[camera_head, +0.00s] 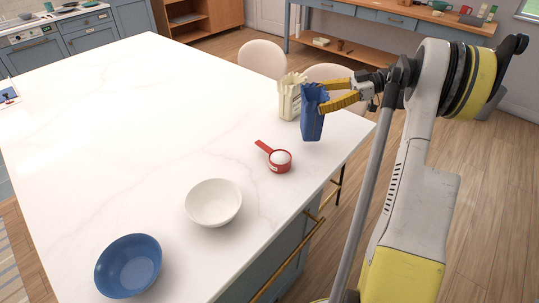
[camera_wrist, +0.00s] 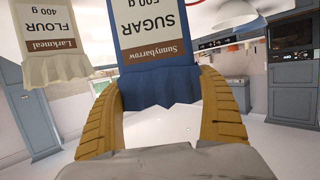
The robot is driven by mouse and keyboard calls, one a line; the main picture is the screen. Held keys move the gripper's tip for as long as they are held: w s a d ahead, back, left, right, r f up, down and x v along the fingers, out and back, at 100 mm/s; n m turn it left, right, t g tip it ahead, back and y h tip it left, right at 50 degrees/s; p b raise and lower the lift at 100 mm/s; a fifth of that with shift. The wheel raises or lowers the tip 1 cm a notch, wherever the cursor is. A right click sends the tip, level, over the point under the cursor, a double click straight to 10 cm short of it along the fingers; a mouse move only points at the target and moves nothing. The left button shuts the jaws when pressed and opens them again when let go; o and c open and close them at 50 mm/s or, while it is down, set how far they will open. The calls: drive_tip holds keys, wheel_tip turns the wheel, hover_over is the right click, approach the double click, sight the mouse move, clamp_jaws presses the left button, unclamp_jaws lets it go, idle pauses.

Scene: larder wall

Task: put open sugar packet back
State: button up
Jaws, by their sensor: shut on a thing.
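The open sugar packet (camera_head: 312,113) is blue with a jagged torn top. It is held near the right edge of the white counter in the head view; I cannot tell whether its base touches the top. My gripper (camera_head: 326,100) is shut on it, with yellow fingers on either side. In the wrist view the sugar packet (camera_wrist: 155,75) shows upside down with its label "Sunnybarrow SUGAR 500 g", between the two fingers (camera_wrist: 160,120). The cream flour packet (camera_head: 289,98) stands just behind and left of it, and shows at upper left in the wrist view (camera_wrist: 45,45).
A red measuring cup (camera_head: 279,163) with white contents sits in front of the packets. A white bowl (camera_head: 213,203) and a blue bowl (camera_head: 128,266) stand nearer. Chairs (camera_head: 262,58) are behind the counter. The counter's left side (camera_head: 110,120) is largely clear.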

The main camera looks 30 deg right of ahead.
drive_tip(key=w+a+r+m+t+h+p, duration=0.3)
drive_tip(key=w+a+r+m+t+h, duration=0.4)
drive_tip(key=w+a, duration=0.3)
drive_tip(key=w+a+f+m+h+b, duration=0.1)
drive_tip(key=w+a+f+b, duration=0.5)
drive_tip(key=a+f, duration=0.3)
drive_tip(key=shift+w+f+m, duration=0.3)
drive_tip(key=shift+w+f, duration=0.5)
drive_tip(key=shift+f, duration=0.75)
drive_tip(key=shift+f, duration=0.2)
drive_tip(key=o, duration=1.3)
drive_tip(key=shift+r, duration=0.1)
